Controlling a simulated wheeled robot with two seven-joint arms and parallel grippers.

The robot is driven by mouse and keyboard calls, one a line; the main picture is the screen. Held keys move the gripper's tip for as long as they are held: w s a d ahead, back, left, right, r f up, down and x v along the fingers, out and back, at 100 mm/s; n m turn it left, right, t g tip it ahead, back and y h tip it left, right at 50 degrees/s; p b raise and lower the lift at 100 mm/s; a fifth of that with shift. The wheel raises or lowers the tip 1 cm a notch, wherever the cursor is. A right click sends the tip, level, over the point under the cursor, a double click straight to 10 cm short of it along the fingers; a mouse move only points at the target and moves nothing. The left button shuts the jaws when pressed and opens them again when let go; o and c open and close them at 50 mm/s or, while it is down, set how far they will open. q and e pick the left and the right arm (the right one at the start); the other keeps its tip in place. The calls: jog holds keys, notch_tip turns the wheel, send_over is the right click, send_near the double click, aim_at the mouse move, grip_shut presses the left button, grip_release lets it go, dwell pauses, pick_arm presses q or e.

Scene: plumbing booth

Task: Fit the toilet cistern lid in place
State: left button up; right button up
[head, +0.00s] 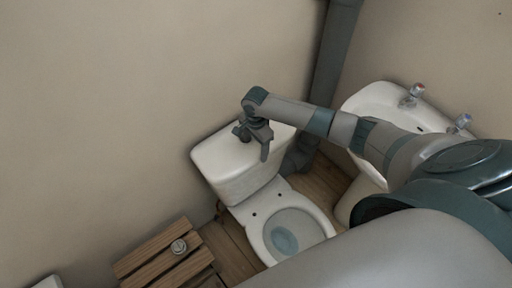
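The white cistern (237,183) stands against the wall behind the toilet bowl. A white lid (215,152) appears to lie across its top, roughly in line with the cistern body; I cannot tell whether it is fully seated. My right gripper (253,143) is over the middle of the lid, its fingers apart and pointing down. It hides part of the lid, and I cannot tell whether the fingers touch it. My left gripper is not in view.
The toilet bowl (292,236) is open in front of the cistern. A slatted wooden stool (150,262) with a small round metal item (179,247) stands at left. A washbasin (378,103) with two taps and a grey vertical pipe (336,50) are at right.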

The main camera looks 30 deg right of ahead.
jog(key=o, duration=0.3)
jog(key=shift+r, duration=0.1)
jog(key=shift+s+f, duration=0.2)
jog(key=shift+w+r, duration=0.1)
jog(key=shift+r, duration=0.4)
notch_tip(320, 180, up, 17)
jog(key=b, duration=0.2)
jog(key=shift+f+b, duration=0.1)
jog(key=shift+b, duration=0.25)
dwell(0.5)
